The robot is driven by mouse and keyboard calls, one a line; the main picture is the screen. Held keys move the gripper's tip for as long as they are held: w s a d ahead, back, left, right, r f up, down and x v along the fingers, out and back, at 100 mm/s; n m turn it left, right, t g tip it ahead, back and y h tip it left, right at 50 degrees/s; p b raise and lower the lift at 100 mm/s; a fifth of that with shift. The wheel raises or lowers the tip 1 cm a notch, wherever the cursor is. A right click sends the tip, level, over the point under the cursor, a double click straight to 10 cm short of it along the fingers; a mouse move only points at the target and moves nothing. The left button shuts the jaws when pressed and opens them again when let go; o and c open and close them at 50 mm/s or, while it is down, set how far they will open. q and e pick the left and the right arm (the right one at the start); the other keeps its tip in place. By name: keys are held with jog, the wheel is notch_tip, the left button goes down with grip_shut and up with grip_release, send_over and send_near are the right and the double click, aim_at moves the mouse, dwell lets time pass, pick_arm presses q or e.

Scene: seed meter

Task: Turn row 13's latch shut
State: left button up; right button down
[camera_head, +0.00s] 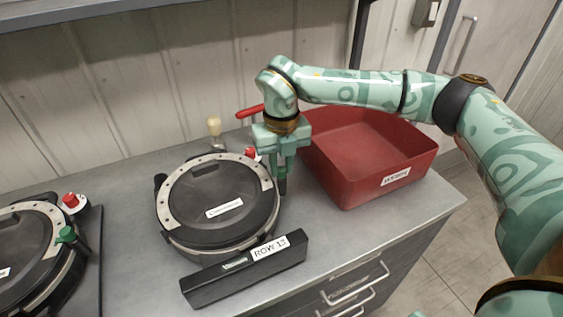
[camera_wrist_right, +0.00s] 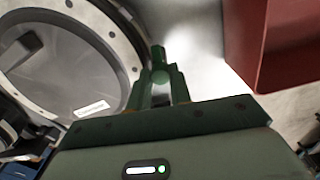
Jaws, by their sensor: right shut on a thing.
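Row 13's seed meter (camera_head: 215,200) is a round black unit with a pale, dotted rim, behind a black bar with a ROW 13 label (camera_head: 270,247). It also fills the upper left of the right wrist view (camera_wrist_right: 70,65). My right gripper (camera_head: 281,187) points down at the meter's right edge. My left gripper is not in view.
A red bin (camera_head: 345,185) stands close to the right of my gripper. A second meter (camera_head: 30,255) with a green latch (camera_head: 66,235) is at the left. A red knob (camera_head: 250,153) and a red handle (camera_head: 250,111) are near my right wrist. The counter's front right is clear.

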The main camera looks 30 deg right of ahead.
aim_at(281, 168)
jog(key=shift+r+n+p, duration=0.25)
jog(key=shift+n+p, duration=0.45)
jog(key=shift+p, duration=0.15)
jog(key=n+p, duration=0.6)
jog(key=n, duration=0.1)
jog(key=n+p, duration=0.3)
jog(key=n, duration=0.1)
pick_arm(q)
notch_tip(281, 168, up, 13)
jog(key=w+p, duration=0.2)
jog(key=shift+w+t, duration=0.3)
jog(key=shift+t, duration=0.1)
pick_arm(e)
jog(key=n, duration=0.5)
jog(key=shift+a+f, duration=0.1)
jog(key=shift+f, duration=0.05)
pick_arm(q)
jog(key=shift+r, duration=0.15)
pick_arm(e)
jog(key=shift+n, duration=0.4)
jog(key=c, duration=1.3)
grip_release()
jog(key=shift+o, duration=0.2)
pick_arm(q)
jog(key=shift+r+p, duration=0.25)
jog(key=shift+p, duration=0.2)
pick_arm(e)
notch_tip(281, 168, up, 16)
